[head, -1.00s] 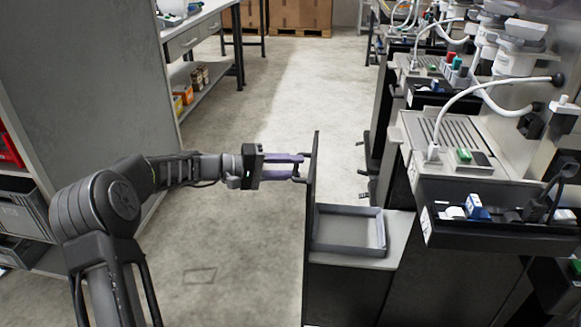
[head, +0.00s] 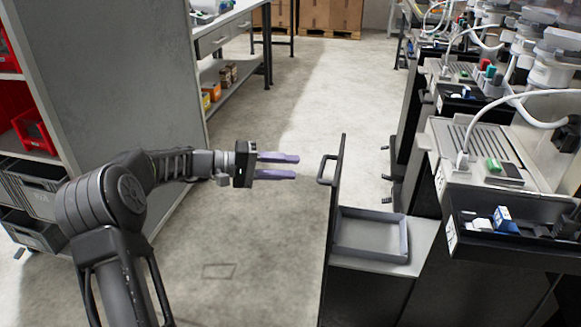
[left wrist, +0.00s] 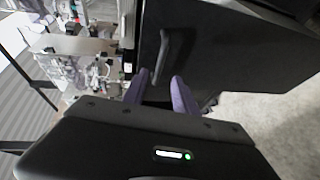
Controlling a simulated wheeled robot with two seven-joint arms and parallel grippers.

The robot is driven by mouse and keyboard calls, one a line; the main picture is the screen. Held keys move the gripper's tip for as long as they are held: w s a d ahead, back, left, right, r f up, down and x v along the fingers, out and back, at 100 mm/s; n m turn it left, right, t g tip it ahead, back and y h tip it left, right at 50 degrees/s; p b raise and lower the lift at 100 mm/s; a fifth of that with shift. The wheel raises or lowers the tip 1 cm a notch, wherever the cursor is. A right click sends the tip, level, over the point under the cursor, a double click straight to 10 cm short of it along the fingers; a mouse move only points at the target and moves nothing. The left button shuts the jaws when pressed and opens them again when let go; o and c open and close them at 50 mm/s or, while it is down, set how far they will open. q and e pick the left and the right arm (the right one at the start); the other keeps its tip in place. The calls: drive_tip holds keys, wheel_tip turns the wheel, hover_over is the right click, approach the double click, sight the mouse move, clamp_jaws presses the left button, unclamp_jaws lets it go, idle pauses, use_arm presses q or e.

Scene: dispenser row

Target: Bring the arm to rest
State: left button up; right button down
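My left gripper (head: 296,166) is open and empty, its two purple fingers pointing right in the head view. It is apart from the handle (head: 325,169) of the pulled-out dark drawer front (head: 337,215), with a clear gap between. In the left wrist view the fingers (left wrist: 158,92) show apart, with the handle (left wrist: 161,55) and the dark front panel (left wrist: 215,50) beyond them. My right gripper is not in view.
A grey tray (head: 405,245) sits in the open drawer. Dispenser stations with a dark bin (head: 515,245) line the right. A grey cabinet (head: 120,60) and shelves with crates (head: 30,190) stand left. The floor between is clear.

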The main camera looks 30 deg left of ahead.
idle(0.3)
use_arm(q)
wheel_tip(320, 180, down, 18)
drive_tip(key=s+a+n+g+y, duration=0.1)
drive_tip(key=a+n+g+y, duration=0.1)
drive_tip(key=a+n+y, duration=0.3)
drive_tip(key=s+d+f+m+g+y, duration=0.2)
drive_tip(key=s+d+f+y, duration=0.1)
drive_tip(key=s+d+f, duration=0.55)
drive_tip(key=s+d+f+m+g+y, duration=0.15)
drive_tip(key=s+d+f, duration=0.35)
drive_tip(key=f, duration=0.7)
drive_tip(key=s+d+f+m+g, duration=0.2)
drive_tip(key=s+d+m, duration=0.1)
drive_tip(key=s+d, duration=0.6)
drive_tip(key=s+d+f+m+g, duration=0.2)
drive_tip(key=s+d+m, duration=0.1)
drive_tip(key=s+d, duration=0.65)
wheel_tip(320, 180, up, 17)
drive_tip(key=p, duration=1.6)
drive_tip(key=shift+t+h, duration=0.35)
drive_tip(key=shift+h, duration=0.1)
